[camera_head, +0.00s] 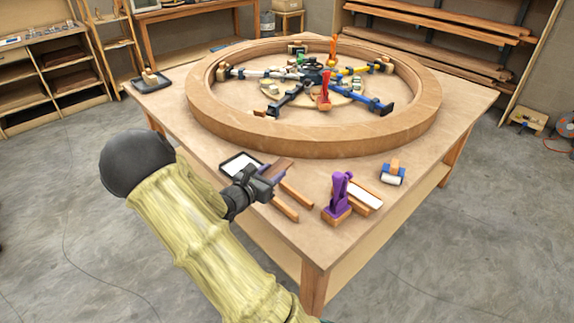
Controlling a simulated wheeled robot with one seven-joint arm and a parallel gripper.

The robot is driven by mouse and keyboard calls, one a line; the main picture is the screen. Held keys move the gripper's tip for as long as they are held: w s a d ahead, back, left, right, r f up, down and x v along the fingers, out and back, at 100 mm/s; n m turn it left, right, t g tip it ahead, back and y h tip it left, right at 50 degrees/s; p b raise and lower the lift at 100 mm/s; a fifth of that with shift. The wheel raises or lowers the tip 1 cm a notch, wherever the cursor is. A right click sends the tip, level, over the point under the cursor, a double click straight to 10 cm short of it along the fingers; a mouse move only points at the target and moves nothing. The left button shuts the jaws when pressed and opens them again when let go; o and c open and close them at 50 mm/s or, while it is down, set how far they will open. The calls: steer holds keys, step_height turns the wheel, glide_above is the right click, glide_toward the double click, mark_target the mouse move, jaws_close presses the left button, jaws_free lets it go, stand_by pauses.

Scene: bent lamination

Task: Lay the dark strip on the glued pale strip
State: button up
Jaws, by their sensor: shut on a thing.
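My gripper (268,180) is over the near part of the table, shut on the dark strip (279,168). The dark brown strip sticks out past the fingers towards the ring; the fingers hide part of it. The glued pale strip (364,196) lies to the right of my gripper, with a white upper face and brown wood along its edge. A purple clamp (339,194) on a wooden block stands at its near left side and hides part of it. The dark strip is apart from the pale strip.
Two wooden bars (297,195) lie below and right of my gripper. A black tray with white inside (238,162) is behind it. A blue and white roller (392,175) lies to the right. A large wooden ring (318,146) with clamps inside fills the table's middle.

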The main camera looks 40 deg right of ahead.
steer(key=w+a+r+n+t+y+p, duration=0.3)
steer(key=a+n+t+p, duration=0.15)
steer(key=a+p, duration=0.25)
steer(key=s+a+f+n+t+y+p, duration=0.1)
steer(key=s+a+n+t+y+p, duration=0.1)
steer(key=a+n+y+p, duration=0.3)
steer(key=s+a+f+n+t+y+p, duration=0.2)
steer(key=a+n+t+y+p, duration=0.3)
steer(key=a+p, duration=0.6)
steer(key=shift+s+a+y, duration=0.4)
steer(key=shift+a+y, duration=0.2)
steer(key=shift+y, duration=0.6)
